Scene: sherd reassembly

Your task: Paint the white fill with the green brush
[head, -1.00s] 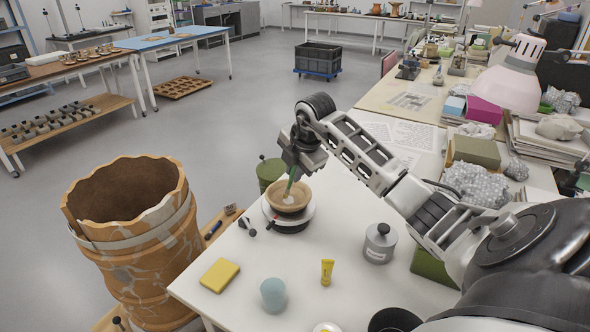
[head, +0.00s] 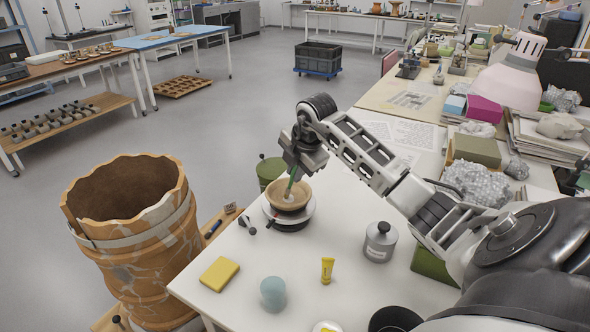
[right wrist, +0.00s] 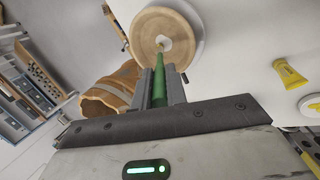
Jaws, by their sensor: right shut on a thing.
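My right gripper (head: 303,158) is above the small table, shut on the green brush, and points down at the bowl. The green brush (right wrist: 159,85) is clamped between its fingers, and its tip reaches into the bowl. The tan bowl (head: 302,197) sits on a round white turntable (head: 309,213). The white fill (head: 287,198) is a pale patch inside the bowl, right by the brush tip; it also shows in the right wrist view (right wrist: 165,43). I cannot tell whether the bristles touch it. My left gripper is not in view.
A large orange jar (head: 133,240) stands to the left of the table. A yellow sponge (head: 220,274), a light blue cup-like thing (head: 273,291), a yellow tube (head: 327,270) and a grey lidded jar (head: 380,242) stand in front. Tabletop between them is clear.

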